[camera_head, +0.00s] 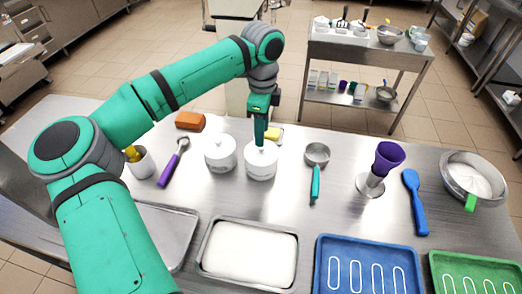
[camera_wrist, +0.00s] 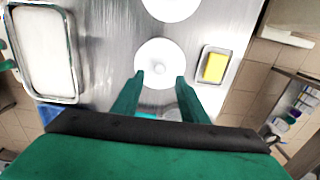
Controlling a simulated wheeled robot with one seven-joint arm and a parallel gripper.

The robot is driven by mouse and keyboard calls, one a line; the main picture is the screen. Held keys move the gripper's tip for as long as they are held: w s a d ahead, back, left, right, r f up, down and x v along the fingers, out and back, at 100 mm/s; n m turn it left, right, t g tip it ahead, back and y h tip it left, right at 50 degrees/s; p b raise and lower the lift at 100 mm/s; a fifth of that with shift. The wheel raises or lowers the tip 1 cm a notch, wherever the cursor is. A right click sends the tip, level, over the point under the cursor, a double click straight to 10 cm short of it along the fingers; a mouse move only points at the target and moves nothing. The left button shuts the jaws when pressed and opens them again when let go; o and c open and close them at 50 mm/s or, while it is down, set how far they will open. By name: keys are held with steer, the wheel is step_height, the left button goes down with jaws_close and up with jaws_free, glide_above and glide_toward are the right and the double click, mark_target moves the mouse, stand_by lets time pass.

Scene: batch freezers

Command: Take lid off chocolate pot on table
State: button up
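Two white lidded pots stand side by side on the steel table: a left pot (camera_head: 220,155) and a right pot (camera_head: 261,165). No marking shows which one holds chocolate. My gripper (camera_head: 261,143) points down over the right pot's lid. I cannot tell whether the fingers touch the lid. The left pot also shows at the top edge of the wrist view (camera_wrist: 170,8). Both lids are on; the contents are hidden.
A yellow sponge (camera_wrist: 215,67) in a small tray lies behind the right pot. A teal-handled scoop (camera_head: 316,180) lies to the right, a purple-handled one (camera_head: 172,165) to the left. A white-filled tray (camera_head: 250,252) and a blue tray (camera_head: 320,280) are in front.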

mark_target(261, 150)
steer(key=shift+d+f, duration=0.1)
steer(key=shift+f, duration=2.8)
jaws_close()
